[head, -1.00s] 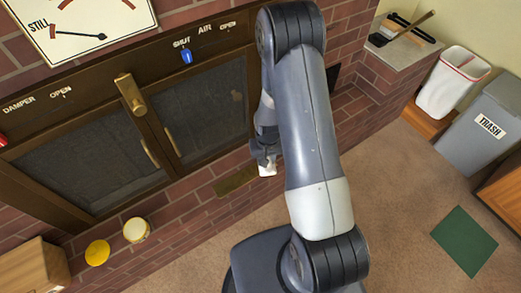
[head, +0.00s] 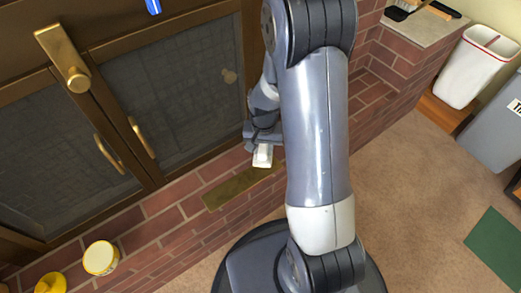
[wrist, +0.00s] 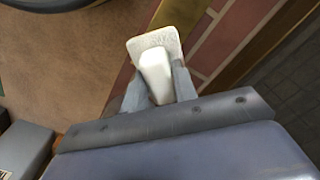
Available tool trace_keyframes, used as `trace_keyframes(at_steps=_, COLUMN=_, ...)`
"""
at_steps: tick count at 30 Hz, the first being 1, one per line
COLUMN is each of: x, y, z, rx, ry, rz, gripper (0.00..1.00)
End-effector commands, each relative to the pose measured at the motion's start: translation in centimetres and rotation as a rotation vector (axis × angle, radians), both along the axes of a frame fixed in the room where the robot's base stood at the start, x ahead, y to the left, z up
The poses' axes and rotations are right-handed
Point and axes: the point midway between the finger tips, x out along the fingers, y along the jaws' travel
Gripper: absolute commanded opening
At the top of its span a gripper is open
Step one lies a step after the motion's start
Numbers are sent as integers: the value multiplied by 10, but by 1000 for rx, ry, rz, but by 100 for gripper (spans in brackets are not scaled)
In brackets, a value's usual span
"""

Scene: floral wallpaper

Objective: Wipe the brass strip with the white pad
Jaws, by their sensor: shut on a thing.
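The brass strip (head: 232,188) lies on the brick ledge in front of the glass doors, and its right end is partly hidden by my arm. My gripper (head: 263,149) is at the right part of the strip, pointing down. It is shut on the white pad (head: 262,157). In the wrist view the white pad (wrist: 156,62) shows a raised white grip between the two fingers of my gripper (wrist: 157,85) and a flat, speckled base beyond. A bit of the strip (wrist: 128,75) shows beside the pad. I cannot tell whether the pad touches the strip.
Framed glass doors (head: 175,85) with brass handles stand behind the ledge. A white-and-yellow tin (head: 101,258) and a yellow lid (head: 50,284) are at the lower left.

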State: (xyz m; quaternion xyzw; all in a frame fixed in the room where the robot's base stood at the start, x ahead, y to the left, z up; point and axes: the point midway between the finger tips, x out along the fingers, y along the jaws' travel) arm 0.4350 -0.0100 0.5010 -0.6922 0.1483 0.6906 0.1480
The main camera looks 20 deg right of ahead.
Motion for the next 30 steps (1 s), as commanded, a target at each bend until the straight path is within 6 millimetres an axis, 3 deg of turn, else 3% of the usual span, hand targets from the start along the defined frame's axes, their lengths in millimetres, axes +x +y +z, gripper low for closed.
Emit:
trace_keyframes(at_steps=11, x=-1, y=1, z=-17, rx=0, ry=0, rz=-14, gripper=6)
trace_keyframes(at_steps=30, x=-5, y=6, z=-76, rx=0, ry=0, rz=-17, gripper=6)
